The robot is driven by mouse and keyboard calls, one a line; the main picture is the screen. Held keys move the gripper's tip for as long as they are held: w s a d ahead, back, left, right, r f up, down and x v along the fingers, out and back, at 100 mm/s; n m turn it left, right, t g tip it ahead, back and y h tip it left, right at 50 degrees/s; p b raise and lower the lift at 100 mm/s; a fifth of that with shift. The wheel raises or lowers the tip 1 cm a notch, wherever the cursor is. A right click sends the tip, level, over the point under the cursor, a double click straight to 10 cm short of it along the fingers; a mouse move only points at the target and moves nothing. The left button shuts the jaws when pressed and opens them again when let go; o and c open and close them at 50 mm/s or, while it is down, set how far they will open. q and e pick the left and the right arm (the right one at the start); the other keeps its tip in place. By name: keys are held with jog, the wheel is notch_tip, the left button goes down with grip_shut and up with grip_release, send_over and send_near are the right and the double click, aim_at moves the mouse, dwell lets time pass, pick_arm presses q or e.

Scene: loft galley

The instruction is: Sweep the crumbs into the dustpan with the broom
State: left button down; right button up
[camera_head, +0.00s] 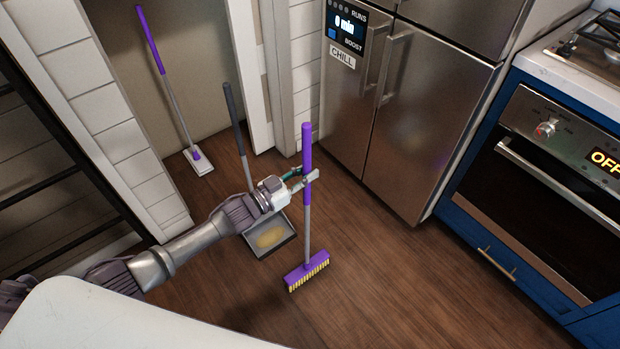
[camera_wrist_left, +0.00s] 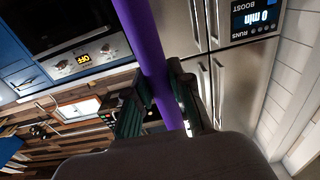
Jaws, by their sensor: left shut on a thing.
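A broom (camera_head: 305,225) with a purple grip, grey pole and purple head with yellow bristles stands nearly upright, its head (camera_head: 307,271) low over the wooden floor. My left gripper (camera_head: 309,176) is shut on the purple grip; the left wrist view also shows the gripper (camera_wrist_left: 160,103) around the purple handle (camera_wrist_left: 145,40). A grey long-handled dustpan (camera_head: 288,246) lies on the floor left of the broom head, its dark handle (camera_head: 237,125) rising behind my left arm. A yellowish patch of crumbs (camera_head: 270,237) shows within the dustpan. My right gripper is not in view.
A purple-handled mop (camera_head: 178,110) leans in the doorway at the back left. A steel fridge (camera_head: 420,130) stands behind the broom, and a blue oven unit (camera_head: 540,180) is on the right. Open wooden floor (camera_head: 400,280) lies right of the broom.

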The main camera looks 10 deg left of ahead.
pick_arm(q)
jog(key=w+a+b, duration=0.6)
jog(key=w+a, duration=0.1)
jog(key=a, duration=0.2)
jog(key=shift+w+a+b, duration=0.15)
jog(key=shift+w+b, duration=0.05)
jog(key=shift+b, duration=0.15)
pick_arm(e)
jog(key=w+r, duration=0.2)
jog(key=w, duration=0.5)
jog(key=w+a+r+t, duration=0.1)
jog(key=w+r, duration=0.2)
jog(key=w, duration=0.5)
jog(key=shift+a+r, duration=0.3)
